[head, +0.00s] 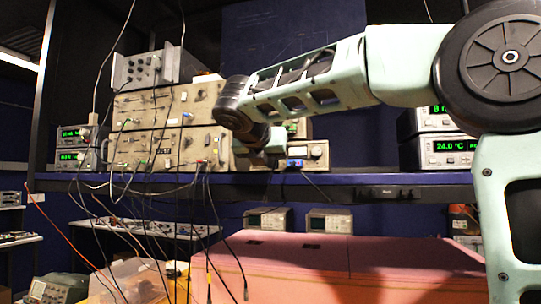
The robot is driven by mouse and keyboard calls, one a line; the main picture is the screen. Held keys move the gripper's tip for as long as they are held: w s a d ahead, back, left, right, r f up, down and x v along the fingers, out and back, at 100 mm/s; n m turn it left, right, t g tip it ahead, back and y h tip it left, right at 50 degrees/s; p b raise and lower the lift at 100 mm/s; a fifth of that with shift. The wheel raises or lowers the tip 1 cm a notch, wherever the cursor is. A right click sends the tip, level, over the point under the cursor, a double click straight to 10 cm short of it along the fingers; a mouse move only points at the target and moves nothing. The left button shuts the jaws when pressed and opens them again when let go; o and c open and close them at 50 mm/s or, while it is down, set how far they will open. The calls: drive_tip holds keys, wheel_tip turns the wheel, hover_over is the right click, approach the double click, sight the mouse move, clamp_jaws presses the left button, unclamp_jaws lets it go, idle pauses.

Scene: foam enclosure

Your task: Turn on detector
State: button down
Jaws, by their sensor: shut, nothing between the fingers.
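No label that I can read marks the detector, so I cannot tell which instrument it is. Stacked beige instrument units (158,105) with knobs, sockets and cables stand on the dark blue shelf (350,181). A small beige unit with a blue-lit panel (307,155) stands just right of them. My arm reaches in from the right and bends down at a dark wrist. My gripper (262,146) is small in view, shut and empty, in front of the gap between the beige stack and the small unit. Its fingertips are hard to make out, and contact with a panel cannot be told.
A grey unit (145,68) sits on top of the stack. Green-digit displays stand left (75,142) and right (447,149). Loose cables hang in front of the shelf at left. Below is a large pink foam enclosure (290,262), with two small instruments behind it.

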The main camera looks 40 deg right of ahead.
drive_tip(key=shift+w+d+f, duration=0.1)
drive_tip(key=shift+w+d, duration=0.2)
drive_tip(key=shift+d, duration=0.05)
drive_tip(key=shift+w+d+f+p, duration=0.15)
drive_tip(key=shift+d+p, duration=0.1)
drive_tip(key=shift+p, duration=0.15)
drive_tip(key=shift+f, duration=0.15)
drive_tip(key=shift+f, duration=0.1)
idle(0.3)
drive_tip(key=shift+d+f, duration=0.1)
drive_tip(key=shift+f, duration=0.05)
